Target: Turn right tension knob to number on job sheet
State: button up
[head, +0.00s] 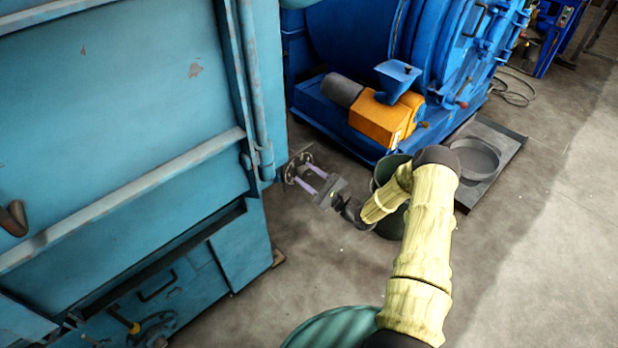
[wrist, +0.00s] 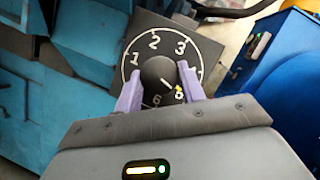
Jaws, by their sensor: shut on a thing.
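The tension knob (wrist: 160,71) is a round dark knob on a dark square dial plate (wrist: 203,47). White numbers 1, 2 and 3 read clearly around its upper side, and a 6 shows partly below. A short pale line shows on the knob's lower right, close to a yellow mark; the exact number it points to is hard to read. My gripper (wrist: 159,75) has its two lilac fingers closed on the knob's left and right sides. In the head view, my gripper (head: 301,175) reaches the dial (head: 298,160) beside the teal cabinet. No job sheet is readable.
A large teal cabinet (head: 110,120) stands close on the left. A blue drum machine (head: 350,40) with an orange motor (head: 385,118) stands behind. A green bin (head: 390,220) is beside my arm, and a dark tray (head: 505,150) lies right. Floor at right is clear.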

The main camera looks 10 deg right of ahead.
jog(key=shift+f+m+t, duration=0.15)
jog(key=shift+m+t, duration=0.15)
jog(key=shift+m, duration=0.5)
jog(key=shift+h, duration=0.3)
jog(key=o, duration=1)
jog(key=shift+c, duration=0.2)
jog(key=v, duration=1.7)
jog(key=shift+s+f+b, duration=0.15)
jog(key=shift+b, duration=0.3)
